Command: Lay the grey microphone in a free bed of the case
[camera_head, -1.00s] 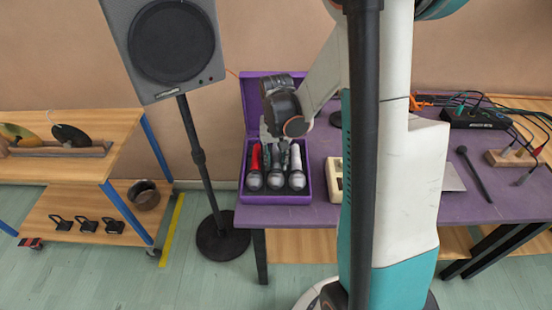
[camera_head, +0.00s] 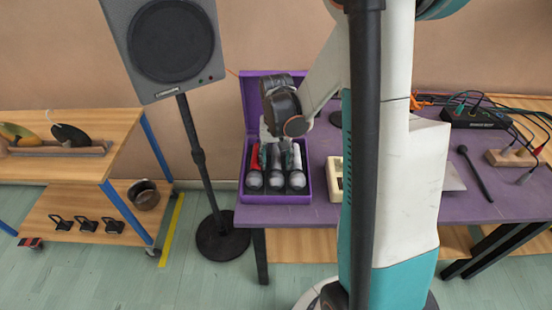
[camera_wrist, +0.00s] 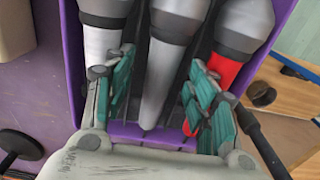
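The purple case (camera_head: 307,190) stands open on the purple table with three microphones lying side by side in it. The grey microphone (camera_wrist: 158,80) lies in the middle bed; its head (camera_head: 276,180) points to the table's front edge. A red-handled microphone (camera_head: 255,160) lies to its left in the head view, and a white-handled one (camera_head: 297,163) to its right. My gripper (camera_wrist: 161,66) is over the case with its teal fingers apart, one on each side of the grey handle. Gaps show between handle and fingers. My wrist hides part of the handles in the head view.
The case's raised lid (camera_head: 251,95) stands behind my wrist. A cream box (camera_head: 334,180) sits close to the case's right. A speaker on a stand (camera_head: 197,150) is left of the table. Cables and a black box (camera_head: 478,118) lie at the right.

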